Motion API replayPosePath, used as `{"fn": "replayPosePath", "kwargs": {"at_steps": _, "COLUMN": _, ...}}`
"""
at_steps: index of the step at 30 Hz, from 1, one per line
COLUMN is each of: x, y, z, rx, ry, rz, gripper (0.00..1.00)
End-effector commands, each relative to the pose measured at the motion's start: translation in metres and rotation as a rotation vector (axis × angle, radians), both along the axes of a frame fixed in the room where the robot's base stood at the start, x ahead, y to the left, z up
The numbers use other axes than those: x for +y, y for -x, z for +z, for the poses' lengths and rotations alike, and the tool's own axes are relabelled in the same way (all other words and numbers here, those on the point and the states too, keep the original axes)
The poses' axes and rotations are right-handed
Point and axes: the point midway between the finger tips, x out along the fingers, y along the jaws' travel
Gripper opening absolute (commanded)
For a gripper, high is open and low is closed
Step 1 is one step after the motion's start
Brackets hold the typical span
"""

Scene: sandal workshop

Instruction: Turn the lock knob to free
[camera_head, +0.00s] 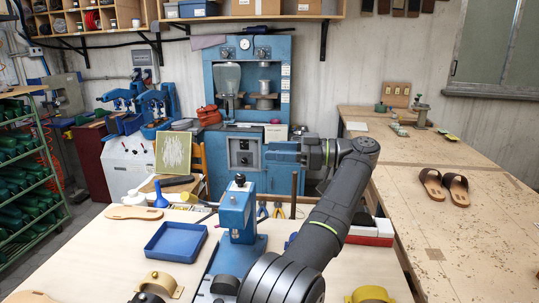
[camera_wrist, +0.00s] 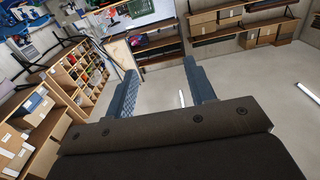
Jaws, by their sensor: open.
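A blue hand press (camera_head: 237,215) stands upright on the near bench. I cannot tell which of these is the lock knob. My gripper (camera_head: 268,152) is raised above and to the right of the press, with its blue fingers pointing left, apart from the press. In the wrist view my gripper (camera_wrist: 161,72) is open, with nothing between its fingers. The press and its knobs are not seen in the wrist view.
A blue tray (camera_head: 154,255) lies left of the press. A red and white box (camera_head: 372,236) stands to the right, behind my arm. Sandals (camera_head: 445,187) rest on the right bench.

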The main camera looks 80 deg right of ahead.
Motion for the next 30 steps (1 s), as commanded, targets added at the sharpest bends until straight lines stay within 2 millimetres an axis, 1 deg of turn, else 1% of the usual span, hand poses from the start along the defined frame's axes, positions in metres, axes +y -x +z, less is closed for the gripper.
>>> {"fn": "replayPosePath", "kwargs": {"at_steps": 8, "x": 0.001, "y": 0.001, "z": 0.001, "rx": 0.000, "ry": 0.000, "rz": 0.000, "gripper": 0.50}}
{"fn": "replayPosePath", "kwargs": {"at_steps": 11, "x": 0.000, "y": -0.002, "z": 0.001, "rx": 0.013, "ry": -0.013, "rz": -0.001, "gripper": 0.50}}
{"fn": "replayPosePath", "kwargs": {"at_steps": 14, "x": -0.003, "y": -0.017, "z": 0.001, "rx": 0.074, "ry": -0.076, "rz": -0.012, "gripper": 0.50}}
{"fn": "replayPosePath", "kwargs": {"at_steps": 17, "x": -0.008, "y": -0.042, "z": 0.000, "rx": 0.194, "ry": -0.199, "rz": -0.047, "gripper": 0.50}}
{"fn": "replayPosePath", "kwargs": {"at_steps": 18, "x": -0.009, "y": -0.054, "z": -0.001, "rx": 0.254, "ry": -0.259, "rz": -0.071, "gripper": 0.50}}
{"fn": "replayPosePath", "kwargs": {"at_steps": 20, "x": -0.011, "y": -0.070, "z": -0.002, "rx": 0.347, "ry": -0.352, "rz": -0.119, "gripper": 0.50}}
{"fn": "replayPosePath", "kwargs": {"at_steps": 24, "x": -0.013, "y": -0.099, "z": -0.005, "rx": 0.551, "ry": -0.546, "rz": -0.270, "gripper": 0.50}}
{"fn": "replayPosePath", "kwargs": {"at_steps": 27, "x": -0.012, "y": -0.113, "z": -0.002, "rx": 0.677, "ry": -0.660, "rz": -0.412, "gripper": 0.50}}
{"fn": "replayPosePath", "kwargs": {"at_steps": 30, "x": -0.010, "y": -0.121, "z": 0.003, "rx": 0.783, "ry": -0.755, "rz": -0.577, "gripper": 0.50}}
